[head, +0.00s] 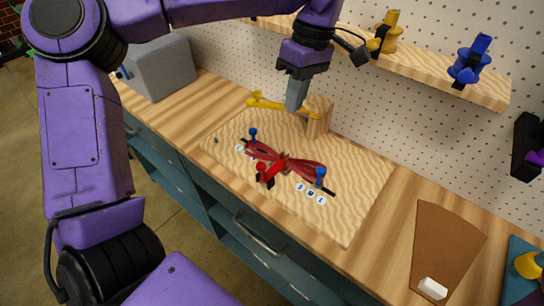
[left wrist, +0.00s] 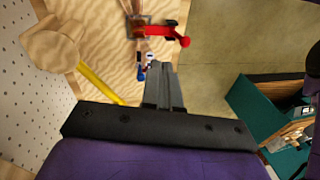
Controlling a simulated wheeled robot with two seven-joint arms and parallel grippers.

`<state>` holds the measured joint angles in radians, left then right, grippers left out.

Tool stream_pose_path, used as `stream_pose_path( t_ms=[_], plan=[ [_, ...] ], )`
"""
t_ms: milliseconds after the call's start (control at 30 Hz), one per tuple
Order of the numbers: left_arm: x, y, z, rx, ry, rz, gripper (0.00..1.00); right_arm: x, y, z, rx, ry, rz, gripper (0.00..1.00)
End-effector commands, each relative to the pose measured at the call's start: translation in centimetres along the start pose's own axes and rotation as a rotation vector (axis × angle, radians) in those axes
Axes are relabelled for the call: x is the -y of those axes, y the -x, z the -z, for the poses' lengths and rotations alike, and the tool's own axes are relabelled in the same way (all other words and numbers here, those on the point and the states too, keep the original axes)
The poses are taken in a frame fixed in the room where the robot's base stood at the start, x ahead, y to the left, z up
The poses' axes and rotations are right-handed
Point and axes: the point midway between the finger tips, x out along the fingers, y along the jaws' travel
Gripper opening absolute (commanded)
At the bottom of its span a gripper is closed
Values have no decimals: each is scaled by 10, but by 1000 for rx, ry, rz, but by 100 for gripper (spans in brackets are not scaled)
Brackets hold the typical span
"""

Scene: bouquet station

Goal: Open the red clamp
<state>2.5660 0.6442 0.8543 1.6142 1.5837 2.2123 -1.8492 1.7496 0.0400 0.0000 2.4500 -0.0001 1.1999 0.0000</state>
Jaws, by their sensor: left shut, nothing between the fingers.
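The red clamp (head: 269,173) sits at the middle of a dark red bundle on the wavy-grained board (head: 350,205). Its red handle sticks out toward the board's front edge. In the left wrist view the red clamp (left wrist: 170,31) shows near the top, with its handle pointing right. My left gripper (head: 296,106) is shut and empty. It points down above the back of the board, behind the clamp and apart from it. Its closed fingers (left wrist: 163,85) show in the left wrist view. My right gripper is in neither view.
Blue pegs (head: 320,175) stand at the bundle's ends. A yellow bar (head: 266,102) and a wooden block (head: 319,115) are close to my left gripper. A shelf (head: 425,70) with yellow and blue clamps hangs behind. A grey box (head: 160,68) stands back left.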

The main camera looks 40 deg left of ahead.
Motion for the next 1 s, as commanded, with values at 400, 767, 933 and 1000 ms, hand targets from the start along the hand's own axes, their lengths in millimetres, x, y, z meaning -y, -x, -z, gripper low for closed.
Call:
stream_pose_path(
  t_ms=[400,767,933,1000],
  plan=[
    [0,-10,0,1,-2,1,0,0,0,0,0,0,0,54],
    [1,-84,0,1,-3,3,0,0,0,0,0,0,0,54],
    [15,-107,2,3,-1,-1,0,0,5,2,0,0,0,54],
    [23,-113,2,2,-1,0,0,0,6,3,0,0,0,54]
  ],
)
